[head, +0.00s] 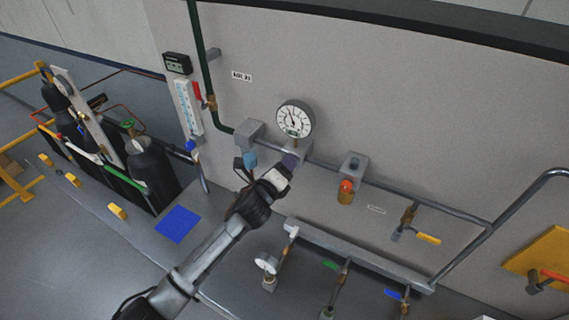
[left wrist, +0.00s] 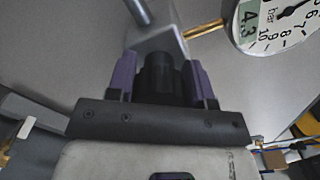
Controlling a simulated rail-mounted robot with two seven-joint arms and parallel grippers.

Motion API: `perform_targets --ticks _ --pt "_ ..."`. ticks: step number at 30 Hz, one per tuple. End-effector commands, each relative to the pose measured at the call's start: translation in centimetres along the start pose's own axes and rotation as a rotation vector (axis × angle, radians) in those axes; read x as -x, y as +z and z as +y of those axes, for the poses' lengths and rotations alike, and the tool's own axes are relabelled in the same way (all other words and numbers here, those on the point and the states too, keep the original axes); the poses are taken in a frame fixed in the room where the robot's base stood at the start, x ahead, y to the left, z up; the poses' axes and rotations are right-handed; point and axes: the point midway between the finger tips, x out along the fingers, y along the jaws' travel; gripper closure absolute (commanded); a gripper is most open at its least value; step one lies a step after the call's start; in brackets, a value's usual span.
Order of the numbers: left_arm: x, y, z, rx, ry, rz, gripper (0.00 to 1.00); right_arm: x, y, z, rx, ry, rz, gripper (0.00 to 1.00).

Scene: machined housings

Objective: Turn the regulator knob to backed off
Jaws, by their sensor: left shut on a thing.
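My left gripper (head: 286,164) reaches up to the wall panel just below the round pressure gauge (head: 294,119). In the left wrist view its two purple fingers (left wrist: 160,78) are shut on the black ribbed regulator knob (left wrist: 160,70), one on each side. The knob sits against a grey regulator block (left wrist: 158,38) with a pipe running into it. The gauge also shows in the left wrist view (left wrist: 280,22), cut off by the frame, with a small "4.3" display. In the head view the gripper hides the knob. My right gripper is out of view.
A light-blue part (head: 250,160) is close left of the gripper. Gas cylinders (head: 150,165) and a blue mat (head: 178,224) are left.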

Motion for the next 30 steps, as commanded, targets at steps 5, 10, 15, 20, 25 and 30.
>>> perform_targets --ticks 5,10,15,20,25,30 --pt "0.0 -0.1 0.1 0.17 0.001 0.001 0.76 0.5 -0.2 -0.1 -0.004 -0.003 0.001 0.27" --pt "0.0 -0.1 0.1 0.332 0.001 0.0 0.76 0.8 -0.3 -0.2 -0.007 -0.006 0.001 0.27" --pt "0.0 -0.1 0.3 0.493 0.002 0.0 0.76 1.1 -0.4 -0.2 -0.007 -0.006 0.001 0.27" --pt "0.0 -0.1 0.3 0.644 0.001 0.001 0.76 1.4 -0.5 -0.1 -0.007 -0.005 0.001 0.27" --pt "0.0 -0.2 0.3 0.807 0.001 0.0 0.76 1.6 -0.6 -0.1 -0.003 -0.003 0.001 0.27" --pt "0.0 -0.2 0.4 0.969 0.001 0.0 0.76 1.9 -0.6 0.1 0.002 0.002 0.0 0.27"
